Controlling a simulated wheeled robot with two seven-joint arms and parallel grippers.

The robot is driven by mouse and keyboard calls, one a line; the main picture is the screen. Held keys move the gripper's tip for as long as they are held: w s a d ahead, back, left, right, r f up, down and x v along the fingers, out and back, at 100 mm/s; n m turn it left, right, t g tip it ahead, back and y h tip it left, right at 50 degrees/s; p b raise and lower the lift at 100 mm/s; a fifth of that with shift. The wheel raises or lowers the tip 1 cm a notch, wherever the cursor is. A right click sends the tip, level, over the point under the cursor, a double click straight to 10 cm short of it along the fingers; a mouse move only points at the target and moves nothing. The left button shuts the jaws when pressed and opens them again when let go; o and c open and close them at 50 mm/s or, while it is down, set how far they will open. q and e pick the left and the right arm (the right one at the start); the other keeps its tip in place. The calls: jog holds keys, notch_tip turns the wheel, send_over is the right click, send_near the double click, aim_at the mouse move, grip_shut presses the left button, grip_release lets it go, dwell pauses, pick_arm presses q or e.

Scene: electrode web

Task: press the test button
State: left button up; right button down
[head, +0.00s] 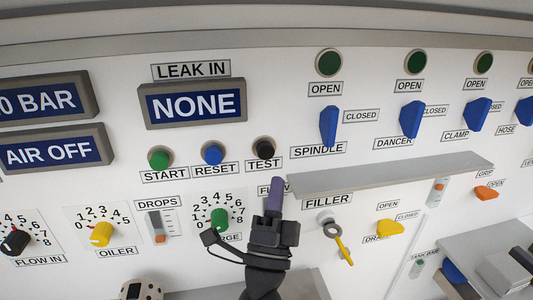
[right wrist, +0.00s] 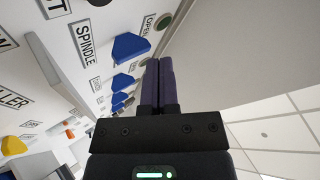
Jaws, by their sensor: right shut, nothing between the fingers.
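The test button (head: 263,148) is a round black button in a metal ring, above the label TEST on the white panel in the head view. A green START button (head: 159,158) and a blue RESET button (head: 212,153) sit to its left. My right gripper (head: 275,186) is shut and empty, its purple fingers pointing up just below the test button. Its tips look apart from the button, though depth is hard to judge. In the right wrist view the two fingers (right wrist: 159,65) lie together. My left gripper is not in view.
A grey ledge (head: 392,178) sticks out from the panel to the right of my right gripper. Blue handles such as the spindle one (head: 328,125) stand out above it.

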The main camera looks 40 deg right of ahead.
aim_at(267, 149)
jog(key=w+d, duration=0.1)
jog(key=w, duration=0.1)
jog(key=w+d+b, duration=0.1)
jog(key=w, duration=0.1)
jog(key=w+d+b, duration=0.1)
jog(key=w, duration=0.1)
jog(key=shift+w+d, duration=0.2)
jog(key=shift+d, duration=0.1)
dwell(0.8)
dwell(1.0)
jog(key=shift+w+d, duration=0.2)
jog(key=shift+w, duration=0.15)
jog(key=shift+w+d+b, duration=0.35)
jog(key=shift+w+b, duration=0.05)
jog(key=shift+w, duration=0.3)
dwell(0.8)
jog(key=shift+s, duration=0.1)
jog(key=shift+s+a+p, duration=0.6)
jog(key=shift+s+p, duration=0.05)
jog(key=shift+s, duration=0.3)
